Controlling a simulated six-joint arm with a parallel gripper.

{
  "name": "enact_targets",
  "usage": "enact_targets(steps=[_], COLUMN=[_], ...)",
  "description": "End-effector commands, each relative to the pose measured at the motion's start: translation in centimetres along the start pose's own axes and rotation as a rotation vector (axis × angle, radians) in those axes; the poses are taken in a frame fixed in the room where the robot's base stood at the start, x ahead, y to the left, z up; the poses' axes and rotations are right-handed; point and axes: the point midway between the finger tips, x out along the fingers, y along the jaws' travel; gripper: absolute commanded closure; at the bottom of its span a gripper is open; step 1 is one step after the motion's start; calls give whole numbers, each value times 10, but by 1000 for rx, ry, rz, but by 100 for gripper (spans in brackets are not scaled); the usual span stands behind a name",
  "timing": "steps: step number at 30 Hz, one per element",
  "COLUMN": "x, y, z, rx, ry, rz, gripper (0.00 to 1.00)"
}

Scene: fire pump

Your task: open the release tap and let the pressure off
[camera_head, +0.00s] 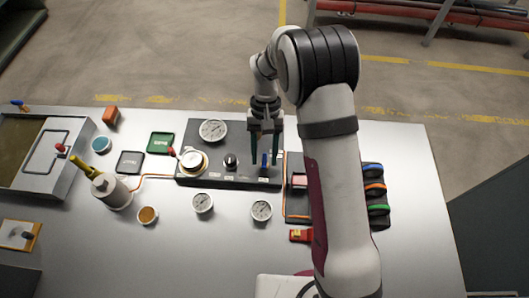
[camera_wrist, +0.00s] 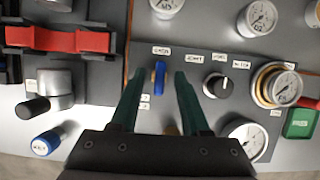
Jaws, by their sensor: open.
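A blue lever (camera_head: 264,161) stands on the dark control panel (camera_head: 222,178) near its right end; I take it to be the release tap. In the wrist view the blue lever (camera_wrist: 160,79) appears upright, with small labels around it. My gripper (camera_head: 264,164) is over the panel, pointing down, with one dark green finger on each side of the lever. In the wrist view the gripper (camera_wrist: 158,62) is open, with a gap visible beside the lever. I cannot tell how far down the fingers reach around it.
A black knob (camera_wrist: 216,86) and a brass-ringed gauge (camera_wrist: 277,85) with a red lever sit along the panel. Loose gauges (camera_head: 202,203) lie in front. A dark rack with coloured rings (camera_head: 375,189) stands right of the panel.

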Motion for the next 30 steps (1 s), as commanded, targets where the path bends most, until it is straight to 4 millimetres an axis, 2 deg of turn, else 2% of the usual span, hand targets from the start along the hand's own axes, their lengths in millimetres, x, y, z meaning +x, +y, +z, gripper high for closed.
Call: enact_targets(steps=[4,7,15,18,21,25,30], x=[-4,-18,-103,-129,-146,-157,-158], y=[0,0,0,0,0,0,0], z=[0,-1,-2,-1,-1,0,0], rx=[1,1,1,0,-1,0,0], ry=[1,5,7,6,4,1,0], rz=[-1,-1,-1,-1,0,0,0], gripper=[54,54,54,54,54,54,54])
